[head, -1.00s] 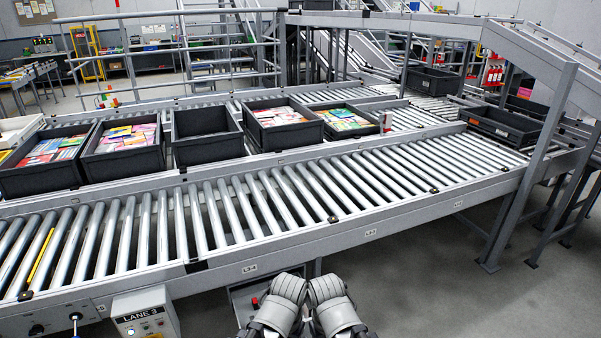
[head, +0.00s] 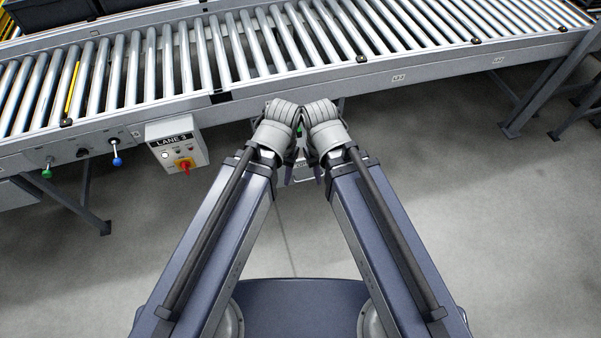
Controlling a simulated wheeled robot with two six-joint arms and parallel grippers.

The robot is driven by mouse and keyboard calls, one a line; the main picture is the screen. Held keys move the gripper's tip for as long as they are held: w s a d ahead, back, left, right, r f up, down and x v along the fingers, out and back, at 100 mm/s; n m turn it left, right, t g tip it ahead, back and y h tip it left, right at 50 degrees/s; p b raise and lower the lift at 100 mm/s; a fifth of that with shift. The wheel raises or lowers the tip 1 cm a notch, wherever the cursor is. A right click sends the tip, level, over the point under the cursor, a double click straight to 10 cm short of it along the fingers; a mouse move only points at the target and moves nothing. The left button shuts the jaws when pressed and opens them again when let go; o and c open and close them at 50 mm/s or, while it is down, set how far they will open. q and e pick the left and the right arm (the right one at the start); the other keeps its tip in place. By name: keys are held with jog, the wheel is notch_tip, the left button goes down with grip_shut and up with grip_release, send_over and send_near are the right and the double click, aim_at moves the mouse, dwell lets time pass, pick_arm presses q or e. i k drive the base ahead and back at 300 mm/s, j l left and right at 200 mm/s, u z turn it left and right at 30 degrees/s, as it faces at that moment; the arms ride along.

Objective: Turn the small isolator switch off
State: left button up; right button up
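A grey control box labelled LANE 3 (head: 177,146) is mounted on the conveyor's front side, left of my arms. A small black rotary knob (head: 83,152) sits on the rail farther left. I cannot tell which is the small isolator. My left gripper (head: 290,175) and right gripper (head: 318,175) are mostly hidden below my wrists, close together in the middle, right of the LANE 3 box. Neither touches these switches. Whether they are open is unclear.
A blue-knobbed lever (head: 117,161) and a green-knobbed lever (head: 47,173) hang from the rail. The roller conveyor (head: 210,60) crosses ahead. A partly hidden grey box (head: 303,165) shows between my wrists. Bare floor (head: 430,200) lies right; a conveyor leg (head: 95,215) stands left.

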aim_at(185, 165)
jog(key=u, duration=0.35)
jog(key=j+u, duration=0.15)
jog(key=u, duration=0.2)
jog(key=j+u, duration=0.1)
jog(key=u, duration=0.25)
jog(key=k, duration=0.05)
